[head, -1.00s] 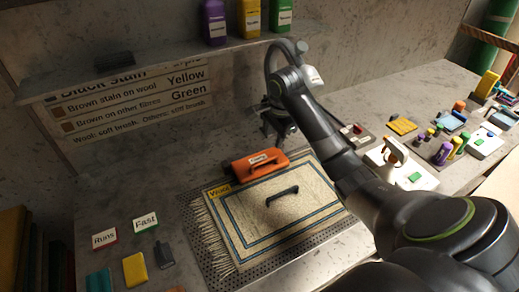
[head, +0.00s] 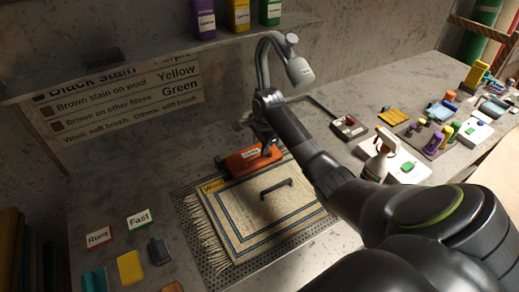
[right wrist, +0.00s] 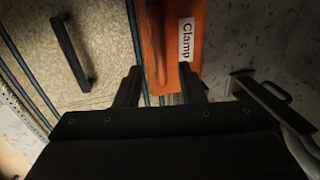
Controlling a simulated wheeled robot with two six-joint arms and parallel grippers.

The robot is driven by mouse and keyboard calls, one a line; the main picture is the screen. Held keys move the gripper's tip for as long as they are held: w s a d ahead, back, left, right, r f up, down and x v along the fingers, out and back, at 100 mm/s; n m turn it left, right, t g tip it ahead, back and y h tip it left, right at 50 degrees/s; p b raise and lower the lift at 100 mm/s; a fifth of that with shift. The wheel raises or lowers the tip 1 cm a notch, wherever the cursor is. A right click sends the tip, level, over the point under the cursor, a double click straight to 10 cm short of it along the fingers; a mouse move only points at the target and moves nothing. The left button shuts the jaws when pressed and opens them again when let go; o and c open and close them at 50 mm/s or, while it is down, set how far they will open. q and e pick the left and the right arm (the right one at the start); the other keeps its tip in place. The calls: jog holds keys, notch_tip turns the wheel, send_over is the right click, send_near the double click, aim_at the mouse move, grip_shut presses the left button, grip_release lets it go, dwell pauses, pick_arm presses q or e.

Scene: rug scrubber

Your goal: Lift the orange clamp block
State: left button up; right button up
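The orange clamp block (head: 239,164), with a white label, lies along the back edge of the cream rug (head: 238,212). In the right wrist view the clamp block (right wrist: 152,45) shows its "Clamp" label and a raised orange grip. My right gripper (head: 266,145) is at the block's right end in the head view and hides part of it. In the right wrist view my right gripper (right wrist: 160,88) is open, its two fingers apart with the block's near end in line between them. Whether the fingers touch it I cannot tell. My left gripper is not in view.
A black handle (head: 277,188) stands on the rug, which lies on a perforated plate. A spray bottle (head: 378,158) stands to the right. Cards and coloured pads (head: 130,268) lie at front left. A shelf with bottles (head: 238,14) hangs above the back.

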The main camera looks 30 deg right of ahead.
aim_at(259, 154)
jog(key=shift+x, duration=2)
grip_shut()
